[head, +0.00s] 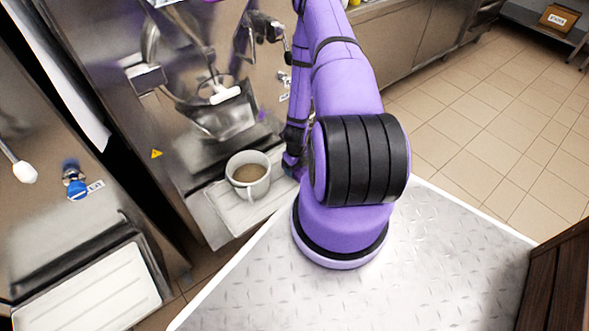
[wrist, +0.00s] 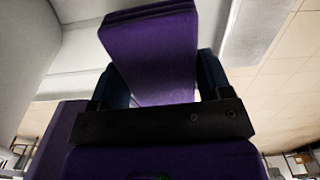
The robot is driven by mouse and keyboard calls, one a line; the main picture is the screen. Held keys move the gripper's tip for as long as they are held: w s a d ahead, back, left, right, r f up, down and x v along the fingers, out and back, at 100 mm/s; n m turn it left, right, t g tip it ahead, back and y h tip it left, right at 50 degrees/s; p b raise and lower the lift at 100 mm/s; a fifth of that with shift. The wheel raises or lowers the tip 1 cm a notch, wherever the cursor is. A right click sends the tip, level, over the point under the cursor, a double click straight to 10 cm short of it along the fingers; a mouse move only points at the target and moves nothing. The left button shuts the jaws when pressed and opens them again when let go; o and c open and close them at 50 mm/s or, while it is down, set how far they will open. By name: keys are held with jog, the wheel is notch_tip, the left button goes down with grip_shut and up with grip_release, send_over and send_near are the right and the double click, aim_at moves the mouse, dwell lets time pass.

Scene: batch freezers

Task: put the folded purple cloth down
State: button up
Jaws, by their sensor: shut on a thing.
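The folded purple cloth (wrist: 150,52) shows in the wrist view as a thick, layered slab between the two dark fingers of my gripper (wrist: 161,78). My gripper is shut on it, and the cloth sticks out beyond the fingertips, tilted slightly. In the head view I cannot make out the cloth. My purple arm covers the middle there, and its far end comes down close to the machine's front, beside the mug.
A grey mug (head: 248,172) of brown liquid stands on the drip tray (head: 215,207) below the freezer's spout (head: 218,95). Another machine (head: 60,200) stands at left. Tiled floor (head: 480,110) is open at right. A brown box (head: 558,18) sits on a far shelf.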

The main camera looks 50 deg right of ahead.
jog(key=shift+w+d, duration=0.2)
jog(key=shift+w, duration=0.25)
jog(key=shift+w+d+f, duration=0.1)
jog(key=shift+w+f, duration=0.15)
jog(key=shift+f, duration=1.35)
jog(key=o, duration=0.8)
jog(key=shift+f, duration=0.15)
notch_tip(320, 180, up, 11)
jog(key=shift+s+f, duration=0.1)
jog(key=shift+f, duration=0.05)
jog(key=shift+s, duration=0.1)
